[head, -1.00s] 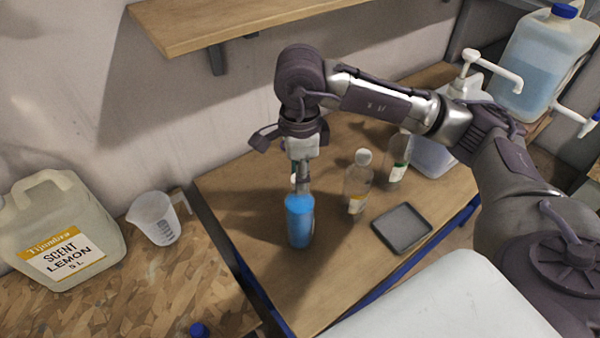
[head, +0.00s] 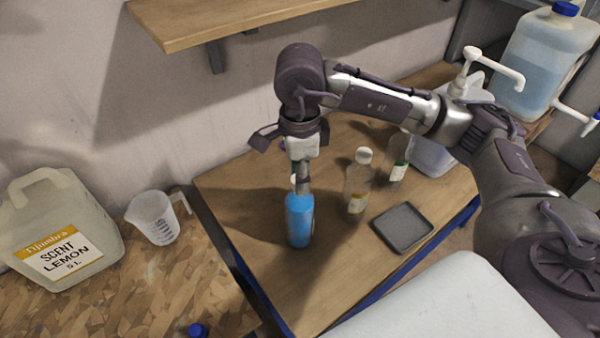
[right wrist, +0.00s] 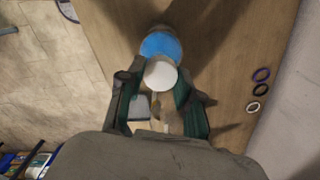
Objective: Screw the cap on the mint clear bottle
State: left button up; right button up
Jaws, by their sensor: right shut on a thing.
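A bottle of blue liquid (head: 299,222) stands upright on the wooden table, and its blue body also shows in the right wrist view (right wrist: 161,46). My right gripper (head: 302,178) points down at its top, shut on a white cap (right wrist: 160,73). The cap is at the bottle's mouth; I cannot tell whether it is threaded on. A clear bottle with a yellowish label (head: 356,187) and a white top stands to the right. Behind it is a clear bottle with a green label (head: 398,168), its top partly hidden by my arm. I cannot read which is mint. My left gripper is out of view.
A dark shallow tray (head: 403,228) lies right of the bottles. A measuring jug (head: 156,218) and a lemon scent canister (head: 62,235) stand on the left bench. A shelf (head: 235,22) hangs above. Several rings (right wrist: 260,90) lie at right in the wrist view.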

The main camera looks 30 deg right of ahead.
jog(key=shift+f+b, duration=0.25)
jog(key=shift+b, duration=0.15)
dwell(0.4)
jog(key=shift+f+m, duration=0.1)
jog(key=shift+m, duration=0.8)
jog(key=m+b, duration=0.1)
jog(key=m, duration=0.3)
jog(key=shift+s, duration=0.1)
jog(key=shift+m, duration=1.2)
jog(key=m, duration=0.3)
jog(key=shift+m, duration=0.3)
